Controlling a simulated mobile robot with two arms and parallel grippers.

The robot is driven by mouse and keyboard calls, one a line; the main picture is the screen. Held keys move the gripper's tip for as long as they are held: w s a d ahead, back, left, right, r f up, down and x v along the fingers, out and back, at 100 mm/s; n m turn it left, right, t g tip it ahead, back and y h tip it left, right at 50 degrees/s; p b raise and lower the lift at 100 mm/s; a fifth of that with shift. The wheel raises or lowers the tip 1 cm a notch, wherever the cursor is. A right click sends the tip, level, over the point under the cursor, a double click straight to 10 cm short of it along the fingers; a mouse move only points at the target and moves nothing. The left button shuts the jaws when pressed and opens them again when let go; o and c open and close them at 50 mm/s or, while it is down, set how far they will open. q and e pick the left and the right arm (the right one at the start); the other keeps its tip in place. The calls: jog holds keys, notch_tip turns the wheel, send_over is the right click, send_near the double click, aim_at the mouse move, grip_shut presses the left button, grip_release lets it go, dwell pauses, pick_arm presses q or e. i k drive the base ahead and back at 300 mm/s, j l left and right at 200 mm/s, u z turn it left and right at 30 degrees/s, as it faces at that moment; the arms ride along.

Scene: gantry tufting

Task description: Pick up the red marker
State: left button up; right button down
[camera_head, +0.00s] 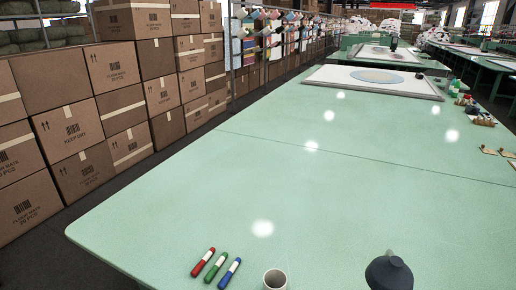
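The red marker (203,262) lies on the green table (260,190) near its front edge. It has a white band and is tilted, with its upper end toward the right. A green marker (216,267) and a blue marker (229,273) lie beside it to the right, roughly parallel and apart from it. Neither of my grippers shows in the head view.
A pale cup (275,279) stands right of the markers, cut by the bottom edge. A dark rounded object (389,272) is at bottom right. Cardboard boxes (85,125) are stacked left. A white board (375,81) lies at the far end. The table's middle is clear.

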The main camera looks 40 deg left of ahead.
aim_at(197, 269)
jog(key=u, duration=1.85)
